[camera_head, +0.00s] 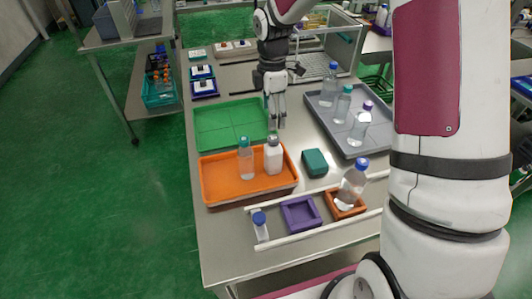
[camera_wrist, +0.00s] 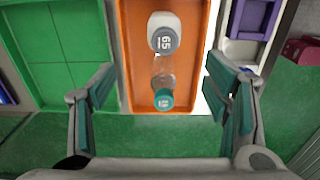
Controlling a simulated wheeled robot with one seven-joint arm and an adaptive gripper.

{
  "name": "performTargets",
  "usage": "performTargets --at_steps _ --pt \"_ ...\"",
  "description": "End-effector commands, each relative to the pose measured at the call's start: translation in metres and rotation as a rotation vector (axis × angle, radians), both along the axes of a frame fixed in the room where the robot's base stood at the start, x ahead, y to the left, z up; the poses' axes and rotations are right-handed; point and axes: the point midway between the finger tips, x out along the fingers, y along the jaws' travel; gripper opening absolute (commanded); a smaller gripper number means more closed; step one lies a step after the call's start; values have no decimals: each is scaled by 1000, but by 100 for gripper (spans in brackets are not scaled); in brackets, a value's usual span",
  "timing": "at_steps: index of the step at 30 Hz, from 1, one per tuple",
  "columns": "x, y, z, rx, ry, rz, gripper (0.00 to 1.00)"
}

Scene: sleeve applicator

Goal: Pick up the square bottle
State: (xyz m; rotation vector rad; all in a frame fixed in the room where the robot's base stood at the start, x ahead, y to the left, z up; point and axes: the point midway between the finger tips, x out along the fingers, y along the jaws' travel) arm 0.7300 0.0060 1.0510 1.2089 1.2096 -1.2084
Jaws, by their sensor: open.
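The orange tray (camera_head: 215,195) holds a clear bottle with a teal cap (camera_head: 246,160) and a white bottle with a grey cap (camera_head: 273,158), both upright. I cannot tell surely which bottle is the square one. In the wrist view the clear bottle (camera_wrist: 163,72) lies between my fingers in the picture, with the white bottle (camera_wrist: 162,28) beyond it. My gripper (camera_head: 276,124) is open and empty, pointing down above the table behind the orange tray. It touches no bottle; both open fingers also show in the wrist view (camera_wrist: 159,68).
A green tray (camera_head: 220,120) behind the orange one is empty. The grey tray (camera_head: 325,115) at right holds several clear bottles. A teal block (camera_head: 314,162) stands right of the orange tray.

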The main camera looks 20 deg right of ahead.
Motion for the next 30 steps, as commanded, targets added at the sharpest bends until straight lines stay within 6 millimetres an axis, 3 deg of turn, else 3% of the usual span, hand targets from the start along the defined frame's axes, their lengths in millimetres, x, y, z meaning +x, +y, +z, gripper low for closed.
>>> performTargets --at_steps 12,20,30 --pt "-2 0 -69 0 3 1 70" --pt "-3 -1 -87 0 3 -1 70" --pt "-8 -6 -129 0 2 0 70"
